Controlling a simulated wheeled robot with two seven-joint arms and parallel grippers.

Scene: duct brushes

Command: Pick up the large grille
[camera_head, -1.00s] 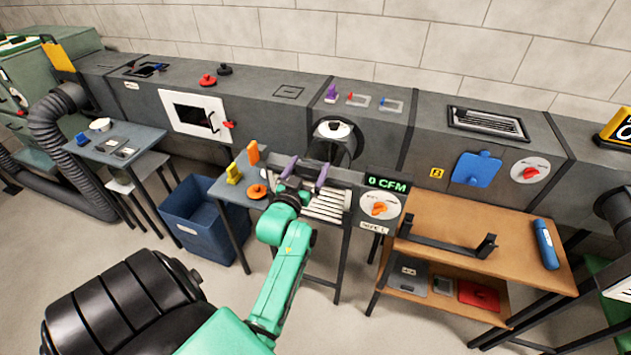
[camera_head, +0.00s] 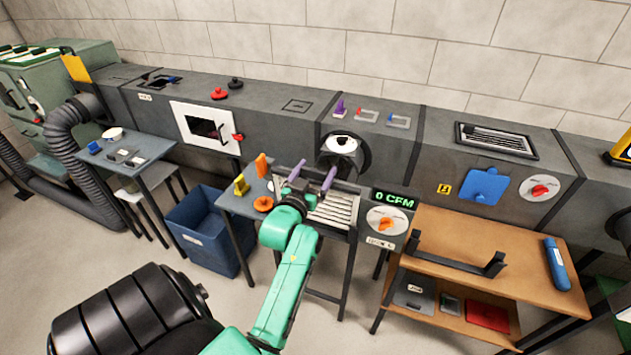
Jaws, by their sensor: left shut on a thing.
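The large grille (camera_head: 336,211) is a pale slatted panel in a frame, at the small table in front of the duct. My left gripper (camera_head: 313,177) is over its far part, with its two grey-purple fingers set apart and shut on the grille. My wrist and green arm cover the grille's left part. I cannot tell whether the grille touches the table top. My right gripper is not in view.
A yellow block (camera_head: 241,185), an orange block (camera_head: 262,165) and an orange knob (camera_head: 264,204) sit left of the grille. The 0 CFM display (camera_head: 394,199) and its dial panel stand close on the right. A blue bin (camera_head: 205,240) is on the floor at left.

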